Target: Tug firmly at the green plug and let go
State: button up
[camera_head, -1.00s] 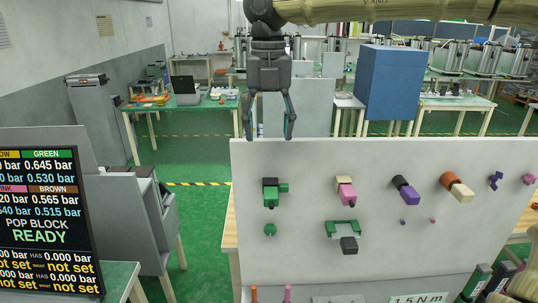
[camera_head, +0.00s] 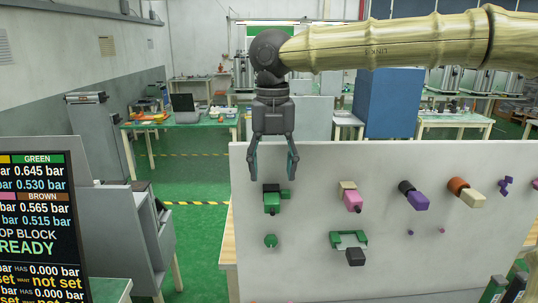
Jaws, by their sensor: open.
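My gripper (camera_head: 273,178) points down with its two fingers spread and nothing between them. Its tips overlap the upper left of the pale upright panel (camera_head: 310,275). Just below them in the picture is a green block with a dark top and a small green side knob (camera_head: 271,199). A small round green piece (camera_head: 270,241) sits below that. A green bracket with a dark block (camera_head: 349,240) is further right. I cannot tell which green piece is the plug, nor the depth gap between the fingers and the panel.
Pink (camera_head: 352,201), purple (camera_head: 417,201) and orange-and-cream (camera_head: 467,192) fittings stick out from the panel to the right. A screen (camera_head: 38,230) reading READY stands at left. A grey cabinet (camera_head: 110,220) is behind it. Green floor shows left of the panel.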

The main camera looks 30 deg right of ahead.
aim_at(272, 200)
notch_tip(272, 200, down, 8)
jog(key=shift+f+p, duration=0.1)
jog(key=shift+p, duration=0.65)
jog(key=shift+c, duration=0.5)
jog(key=c, duration=1.2)
jog(key=shift+o, duration=0.2)
jog(key=shift+s, duration=0.1)
jog(key=shift+p, duration=0.55)
jog(key=o, duration=1.3)
jog(key=shift+c, duration=0.2)
jog(key=shift+w+r, duration=0.2)
